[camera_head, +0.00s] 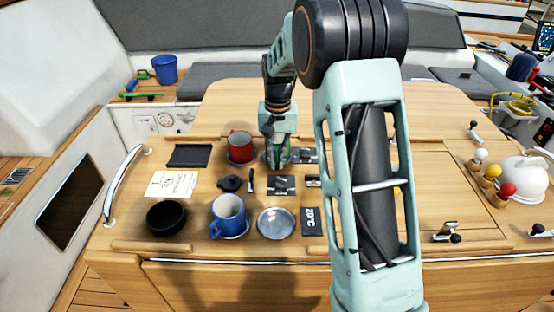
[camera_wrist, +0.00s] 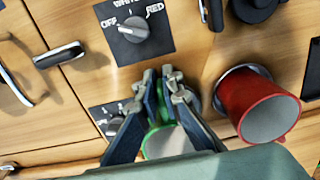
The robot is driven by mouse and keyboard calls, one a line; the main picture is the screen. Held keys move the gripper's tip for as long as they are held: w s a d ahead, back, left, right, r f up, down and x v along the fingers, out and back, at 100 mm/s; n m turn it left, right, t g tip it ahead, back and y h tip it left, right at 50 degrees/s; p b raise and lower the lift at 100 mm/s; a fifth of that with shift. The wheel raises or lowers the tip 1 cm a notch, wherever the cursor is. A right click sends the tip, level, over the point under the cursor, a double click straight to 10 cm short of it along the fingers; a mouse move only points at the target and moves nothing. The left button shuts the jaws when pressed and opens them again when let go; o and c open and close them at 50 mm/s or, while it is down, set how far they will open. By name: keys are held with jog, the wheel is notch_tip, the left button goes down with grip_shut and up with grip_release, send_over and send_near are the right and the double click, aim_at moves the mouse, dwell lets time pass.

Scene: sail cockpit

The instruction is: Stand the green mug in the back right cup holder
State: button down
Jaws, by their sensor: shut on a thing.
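The green mug (camera_wrist: 168,143) is in my gripper (camera_wrist: 160,80). In the wrist view its green rim and pale inside show between and below the fingers, which are shut on a green part of it. In the head view my gripper (camera_head: 278,160) points down at the back right of the group of holders, just right of the red mug. The back right cup holder is hidden behind the gripper and mug, so I cannot tell whether the mug touches it. The red mug (camera_head: 240,147) stands in the back left holder, also seen in the wrist view (camera_wrist: 258,105).
A blue mug (camera_head: 229,215) stands at the front left holder, with an empty silver round holder (camera_head: 276,223) to its right. A black bowl (camera_head: 166,217), a card (camera_head: 171,184) and dark switch panels (camera_head: 281,185) are nearby. My arm hides the table's middle right.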

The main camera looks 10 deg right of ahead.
jog(key=shift+f, duration=0.1)
jog(key=shift+f, duration=0.25)
jog(key=c, duration=2.1)
grip_release()
jog(key=shift+r, duration=0.1)
notch_tip(320, 180, up, 13)
jog(key=shift+f, duration=0.2)
